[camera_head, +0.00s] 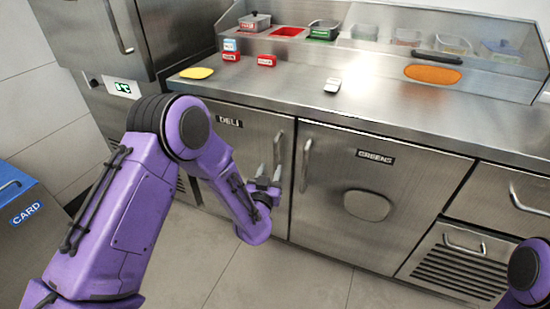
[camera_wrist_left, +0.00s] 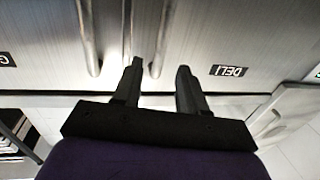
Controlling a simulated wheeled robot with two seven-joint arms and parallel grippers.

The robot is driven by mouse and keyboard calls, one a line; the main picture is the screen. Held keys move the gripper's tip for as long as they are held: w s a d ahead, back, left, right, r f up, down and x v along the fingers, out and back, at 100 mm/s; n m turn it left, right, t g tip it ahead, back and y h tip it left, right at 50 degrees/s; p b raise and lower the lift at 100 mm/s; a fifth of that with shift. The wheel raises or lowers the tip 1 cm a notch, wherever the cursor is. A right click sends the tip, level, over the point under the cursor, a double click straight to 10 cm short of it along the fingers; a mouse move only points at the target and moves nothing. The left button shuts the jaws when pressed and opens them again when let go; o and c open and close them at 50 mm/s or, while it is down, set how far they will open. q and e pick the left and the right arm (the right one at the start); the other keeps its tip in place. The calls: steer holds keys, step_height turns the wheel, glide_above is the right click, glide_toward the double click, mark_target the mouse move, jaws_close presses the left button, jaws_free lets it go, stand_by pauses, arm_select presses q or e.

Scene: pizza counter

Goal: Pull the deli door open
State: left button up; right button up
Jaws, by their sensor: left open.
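The deli door (camera_head: 232,135) is a steel counter door with a black DELI label (camera_head: 229,121), and it stands shut. Its upright bar handle (camera_head: 278,148) is near its right edge. My left gripper (camera_head: 269,171) is open just in front of the lower part of this handle. In the left wrist view, which is upside down, the handle (camera_wrist_left: 162,35) runs down to between the two spread fingertips (camera_wrist_left: 160,66). I cannot tell how deep it sits between them. The DELI label (camera_wrist_left: 230,71) shows to the right. My right gripper is out of view.
The greens door (camera_head: 345,175) is shut at the right, its handle (camera_head: 306,165) close to the deli handle. A blue card box (camera_head: 25,205) stands at the left. The counter top (camera_head: 300,100) overhangs the doors. The tiled floor (camera_head: 290,275) in front is clear.

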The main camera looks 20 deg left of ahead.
mark_target(275, 156)
arm_select(q)
steer(key=w, duration=0.3)
steer(key=w+a, duration=0.1)
steer(key=w, duration=0.4)
steer(key=shift+w+a+f, duration=0.15)
steer(key=shift+w+a, duration=0.25)
steer(key=shift+c, duration=0.3)
jaws_close()
